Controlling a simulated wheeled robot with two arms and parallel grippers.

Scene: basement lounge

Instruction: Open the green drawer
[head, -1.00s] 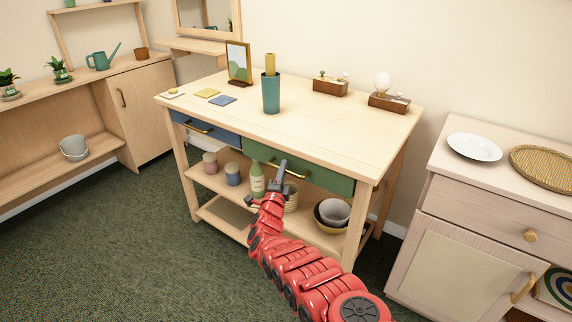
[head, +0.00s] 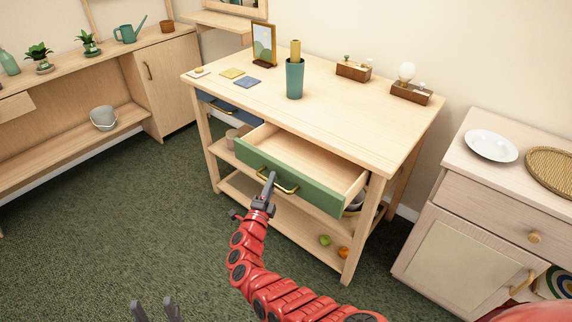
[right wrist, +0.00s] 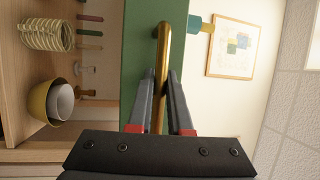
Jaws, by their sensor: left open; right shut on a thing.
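The green drawer (head: 316,192) under the wooden table (head: 345,128) is pulled well out, and its bare wooden inside shows empty. My right gripper (head: 269,185) is at the left part of the drawer's brass handle (head: 289,190). In the right wrist view my right gripper (right wrist: 164,82) is shut on the brass handle (right wrist: 163,48), with a finger on each side of it, in front of the green drawer face (right wrist: 139,40). My left gripper (head: 154,302) shows at the bottom edge of the head view, open and empty, away from the table.
A teal cup (head: 295,80), picture frame (head: 263,44) and coasters stand on the tabletop. A pale cabinet (head: 450,236) is at the right. Bowls (right wrist: 52,102) sit on the shelf below. The green carpet (head: 120,215) at left is clear.

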